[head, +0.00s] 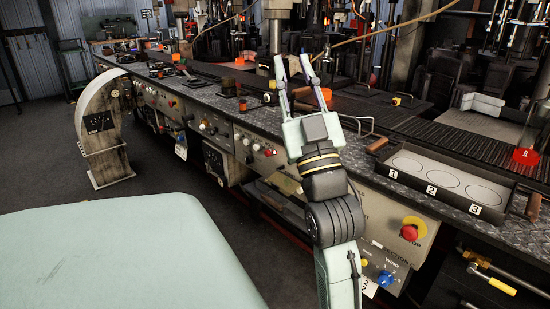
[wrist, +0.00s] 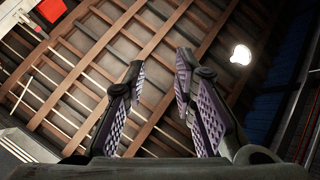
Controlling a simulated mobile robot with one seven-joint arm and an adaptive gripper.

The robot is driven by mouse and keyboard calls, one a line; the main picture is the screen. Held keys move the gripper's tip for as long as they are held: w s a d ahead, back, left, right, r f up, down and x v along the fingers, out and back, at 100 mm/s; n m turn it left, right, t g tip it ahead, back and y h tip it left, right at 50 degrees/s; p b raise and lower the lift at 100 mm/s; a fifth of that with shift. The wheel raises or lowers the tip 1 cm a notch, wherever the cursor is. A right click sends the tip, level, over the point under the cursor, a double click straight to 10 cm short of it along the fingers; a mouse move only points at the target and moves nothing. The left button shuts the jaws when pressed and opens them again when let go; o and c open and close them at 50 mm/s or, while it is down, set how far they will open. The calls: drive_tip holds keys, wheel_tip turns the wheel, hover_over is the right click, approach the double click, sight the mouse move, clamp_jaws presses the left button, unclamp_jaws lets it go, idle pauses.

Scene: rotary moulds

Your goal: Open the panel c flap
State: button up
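My gripper (head: 293,72) is raised above the workbench in the head view, its fingers pointing up. The fingers are apart with nothing between them; they also show apart in the wrist view (wrist: 160,68), against the roof. Grey control panels (head: 255,150) with knobs and buttons line the bench front. I cannot tell which one is panel c, and no lettering on a flap is readable. My arm hides part of the panels.
A tray with numbered round moulds (head: 445,178) sits on the bench at right. Below it are a red emergency button (head: 412,228) and a blue knob (head: 385,279). A curved white cabinet (head: 103,130) stands at left. Dark floor (head: 165,175) between is clear.

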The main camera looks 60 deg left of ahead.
drive_tip(key=w+a+f+g+h+b, duration=0.1)
drive_tip(key=w+a+f+h+b, duration=0.3)
drive_tip(key=f, duration=0.6)
drive_tip(key=w+a+f+g+h+b, duration=0.1)
drive_tip(key=w+a+f+h+b, duration=0.1)
drive_tip(key=w+a+f, duration=0.6)
drive_tip(key=n+g+h+b, duration=0.2)
drive_tip(key=g+b, duration=0.1)
approach(278, 188)
wheel_tip(278, 188, up, 8)
drive_tip(key=w, duration=0.2)
wheel_tip(278, 188, down, 7)
drive_tip(key=a+n+g+h+b, duration=0.1)
drive_tip(key=n+g+h, duration=0.1)
drive_tip(key=g, duration=0.2)
drive_tip(key=shift+t, duration=0.3)
drive_tip(key=p+x, duration=0.1)
drive_tip(key=x, duration=0.9)
drive_tip(key=shift+s+a+r, duration=0.1)
drive_tip(key=shift+a+r, duration=0.1)
drive_tip(key=shift+a, duration=0.2)
drive_tip(key=shift+c, duration=0.2)
clamp_jaws()
